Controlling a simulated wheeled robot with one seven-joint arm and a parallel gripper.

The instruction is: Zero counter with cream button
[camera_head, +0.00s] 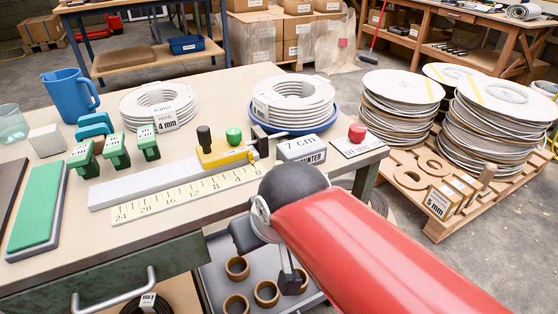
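A white box marked COUNTER (302,149) stands near the bench's right front edge, with a "7 cm" label behind it. I cannot make out a cream button on it. A red knob (357,132) stands on a white labelled plate to its right. A green knob (234,135) and a black knob (204,138) sit at the yellow block on the measuring bar. My red arm reaches in from the lower right. Dark parts of my gripper (268,258) show below its black joint, in front of the bench edge. The arm hides much of the gripper, so its opening is unclear.
On the bench (85,262) are a yellow ruler (180,198), white coils (292,98), green blocks (115,152) and a blue jug (70,95). A lower grey tray (225,280) holds several brown rings. A pallet with large reels (495,125) stands right.

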